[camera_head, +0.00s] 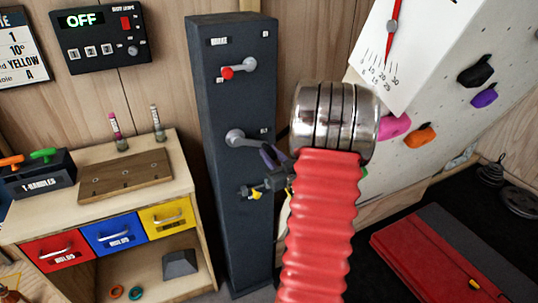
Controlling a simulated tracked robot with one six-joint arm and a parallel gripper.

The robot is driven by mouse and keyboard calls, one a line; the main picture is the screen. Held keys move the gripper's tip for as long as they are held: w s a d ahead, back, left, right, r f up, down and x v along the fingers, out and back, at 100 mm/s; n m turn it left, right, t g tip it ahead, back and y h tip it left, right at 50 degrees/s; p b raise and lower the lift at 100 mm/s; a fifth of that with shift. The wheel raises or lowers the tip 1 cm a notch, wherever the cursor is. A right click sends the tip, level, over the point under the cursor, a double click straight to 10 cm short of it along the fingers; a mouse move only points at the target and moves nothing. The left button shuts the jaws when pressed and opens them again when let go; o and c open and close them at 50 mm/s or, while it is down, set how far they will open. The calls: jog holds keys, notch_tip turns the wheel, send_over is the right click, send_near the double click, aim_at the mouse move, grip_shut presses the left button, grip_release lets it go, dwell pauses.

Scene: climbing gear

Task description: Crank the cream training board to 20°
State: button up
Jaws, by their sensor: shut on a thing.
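The cream training board (450,90) leans at the upper right, with colored holds on it. Its white angle gauge (400,75) has a red needle (392,38) hanging toward the 20 part of the scale; I cannot read it exactly. The dark column (235,90) stands in the middle. It carries a red-knobbed upper lever (238,68) and a grey crank (240,138) below. My gripper (272,168) is at the crank's right end, shut on what looks like its handle. My arm's metal joint and red sleeve hide part of the contact.
A wooden cabinet (185,185) with red, blue and yellow drawers stands left of the column. A control box (100,35) reading OFF hangs on the wall. A red and grey mat (440,260) lies at lower right, with weight plates (518,200) behind it.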

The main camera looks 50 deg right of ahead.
jog(key=shift+a, duration=0.1)
grip_shut()
jog(key=shift+w+a+f, duration=0.1)
jog(key=shift+a+f, duration=0.15)
jog(key=shift+f, duration=0.2)
jog(key=shift+w+a+f, duration=0.1)
jog(key=shift+a+f, duration=0.1)
jog(key=shift+f, duration=0.2)
jog(key=o, duration=0.8)
grip_release()
jog(key=shift+d+r, duration=0.15)
jog(key=shift+r, duration=0.05)
jog(key=shift+o, duration=0.2)
jog(key=shift+s, duration=0.1)
jog(key=v, duration=1.3)
jog(key=shift+s, duration=0.25)
